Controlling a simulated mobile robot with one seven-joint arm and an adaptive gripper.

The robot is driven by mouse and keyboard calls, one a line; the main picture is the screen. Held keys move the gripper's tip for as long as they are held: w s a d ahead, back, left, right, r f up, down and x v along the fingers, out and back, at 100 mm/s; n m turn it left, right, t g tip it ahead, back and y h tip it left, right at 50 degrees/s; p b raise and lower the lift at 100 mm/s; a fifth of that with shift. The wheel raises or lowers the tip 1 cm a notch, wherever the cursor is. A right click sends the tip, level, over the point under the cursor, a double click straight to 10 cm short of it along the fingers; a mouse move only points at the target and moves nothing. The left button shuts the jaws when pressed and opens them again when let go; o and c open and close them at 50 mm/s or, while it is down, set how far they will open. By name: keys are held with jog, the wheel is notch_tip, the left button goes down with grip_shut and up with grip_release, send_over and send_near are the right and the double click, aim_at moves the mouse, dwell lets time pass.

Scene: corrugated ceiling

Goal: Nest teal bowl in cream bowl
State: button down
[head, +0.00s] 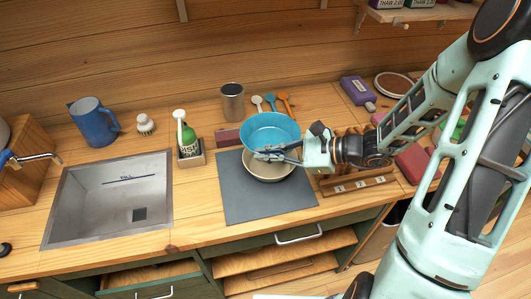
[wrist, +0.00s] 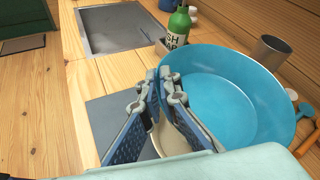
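The teal bowl (head: 272,128) is over the back part of the cream bowl (head: 268,172), on the grey mat (head: 238,203). In the head view the teal bowl covers the cream bowl's far side. My gripper (head: 268,154) is at the teal bowl's near rim, with its fingers closed together there. In the wrist view the fingers (wrist: 158,80) pinch the left edge of the teal bowl (wrist: 222,98). A part of the cream bowl (wrist: 168,143) shows below the fingers. I cannot tell whether the two bowls touch.
A sink (head: 112,198) lies to the left, with a green bottle (head: 188,139) in a caddy beside it. A metal cup (head: 232,102) and several spoons stand behind the bowls. A wooden rack (head: 357,185) is close on the right. The mat's front is clear.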

jog(key=shift+f+b, duration=2.65)
jog(key=shift+f, duration=0.55)
jog(key=c, duration=2.1)
grip_release()
jog(key=v, duration=1.2)
